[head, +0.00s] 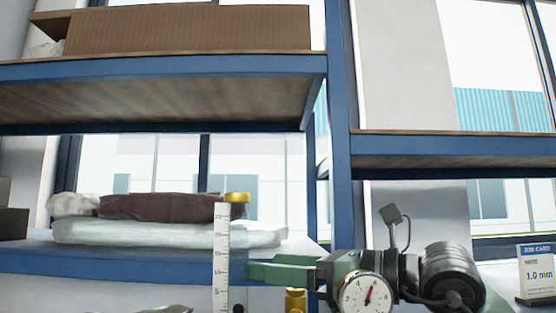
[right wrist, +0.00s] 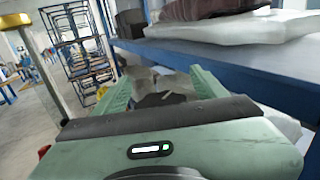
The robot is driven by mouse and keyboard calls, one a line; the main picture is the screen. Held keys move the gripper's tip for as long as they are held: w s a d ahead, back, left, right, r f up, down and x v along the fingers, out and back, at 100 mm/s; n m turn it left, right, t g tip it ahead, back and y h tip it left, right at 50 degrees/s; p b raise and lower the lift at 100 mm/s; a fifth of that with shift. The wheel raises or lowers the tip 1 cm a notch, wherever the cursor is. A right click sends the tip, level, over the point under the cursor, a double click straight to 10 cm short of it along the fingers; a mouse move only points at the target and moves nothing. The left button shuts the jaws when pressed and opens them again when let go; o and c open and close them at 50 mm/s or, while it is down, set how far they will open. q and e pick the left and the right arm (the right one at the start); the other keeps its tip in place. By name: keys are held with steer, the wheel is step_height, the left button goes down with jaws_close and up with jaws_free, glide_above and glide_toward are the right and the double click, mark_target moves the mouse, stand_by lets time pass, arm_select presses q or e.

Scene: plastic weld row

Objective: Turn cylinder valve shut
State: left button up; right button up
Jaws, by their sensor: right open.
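My right gripper (head: 252,270) comes in from the right in the head view, its green fingers pointing left. In the right wrist view its two green fingers (right wrist: 150,88) are apart, with grey shapes beyond or between them. A white scale strip (head: 221,262) stands upright at the fingertips in the head view, with a yellow cap (head: 238,197) at its top. A brass-coloured fitting (head: 295,301) shows below the fingers. A round dial gauge (head: 367,293) with a red needle is by my wrist. I cannot clearly make out the cylinder valve. My left gripper is not clearly seen.
A blue-framed shelf (head: 340,160) stands ahead. It carries a cardboard box (head: 190,30) above and a white bag (head: 165,234) with a dark red bundle (head: 160,207) below. A job card (head: 536,272) stands at the right. In the right wrist view open floor (right wrist: 35,135) lies at left.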

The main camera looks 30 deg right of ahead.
step_height(320, 180, up, 18)
steer(key=p, duration=0.4)
steer(key=shift+r, duration=0.2)
steer(key=s+d+f+n+g+y+b, duration=0.2)
steer(key=d+f+n+g+y, duration=0.3)
steer(key=f, duration=0.5)
steer(key=s+d+f+n+g+y+b, duration=0.1)
steer(key=s+d+f+n+g+y, duration=0.2)
steer(key=f+g, duration=0.45)
steer(key=shift+n+t, duration=0.5)
steer(key=shift+t, duration=0.05)
steer(key=a, duration=0.2)
steer(key=w+a+f+p, duration=0.1)
steer(key=a, duration=0.1)
steer(key=w+a, duration=0.1)
steer(key=a, duration=0.1)
steer(key=shift+w+f, duration=0.25)
steer(key=shift+f, duration=0.1)
steer(key=shift+a+f+p, duration=0.1)
steer(key=shift+a+p, duration=0.2)
steer(key=shift+a, duration=0.2)
steer(key=shift+w, duration=0.1)
